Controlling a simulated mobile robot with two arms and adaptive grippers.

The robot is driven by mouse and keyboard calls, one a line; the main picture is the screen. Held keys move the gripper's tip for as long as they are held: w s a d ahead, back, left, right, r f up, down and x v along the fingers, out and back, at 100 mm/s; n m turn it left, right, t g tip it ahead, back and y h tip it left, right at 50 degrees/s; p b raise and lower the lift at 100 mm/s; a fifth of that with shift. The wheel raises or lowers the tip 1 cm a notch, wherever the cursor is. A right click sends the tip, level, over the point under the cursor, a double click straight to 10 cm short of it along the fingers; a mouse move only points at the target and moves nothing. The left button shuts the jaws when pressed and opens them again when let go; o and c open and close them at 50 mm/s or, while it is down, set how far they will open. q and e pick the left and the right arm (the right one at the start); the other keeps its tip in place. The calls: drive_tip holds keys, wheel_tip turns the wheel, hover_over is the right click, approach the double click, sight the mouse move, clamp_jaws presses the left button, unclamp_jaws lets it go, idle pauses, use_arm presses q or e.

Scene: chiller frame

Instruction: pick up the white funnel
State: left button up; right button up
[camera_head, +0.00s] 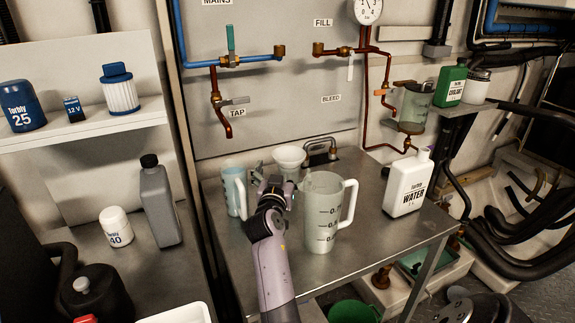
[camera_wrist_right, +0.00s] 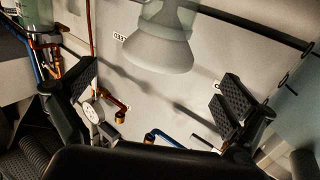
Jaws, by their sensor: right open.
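The white funnel (camera_head: 289,156) stands near the back of the metal table, wide mouth up. Its lower part is partly hidden in the head view. My right gripper (camera_head: 273,188) is just in front of it, slightly left and lower in the picture, between the two jugs. In the right wrist view the funnel (camera_wrist_right: 160,45) appears upside down at the top, beyond the gap between the open, empty fingers (camera_wrist_right: 155,92). The pads do not appear to touch it. My left gripper is not in view.
A clear graduated jug (camera_head: 322,215) stands close on the right of my right gripper, and a bluish jug (camera_head: 234,190) close on the left. A white water bottle (camera_head: 408,186) stands farther right. Pipes and valves (camera_head: 230,60) line the wall behind. The table's front right is clear.

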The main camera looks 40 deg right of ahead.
sight(286, 164)
drive_tip(key=shift+w+d+r, duration=0.15)
drive_tip(key=shift+w+d, duration=0.1)
drive_tip(key=shift+d, duration=0.15)
drive_tip(key=x, duration=0.5)
drive_tip(key=shift+w+d, duration=0.15)
drive_tip(key=shift+d, duration=0.05)
drive_tip(key=shift+w+d, duration=0.15)
drive_tip(key=shift+d, duration=0.05)
drive_tip(key=c, duration=0.4)
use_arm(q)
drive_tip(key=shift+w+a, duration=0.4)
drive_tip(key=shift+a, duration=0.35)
use_arm(e)
drive_tip(key=c, duration=0.5)
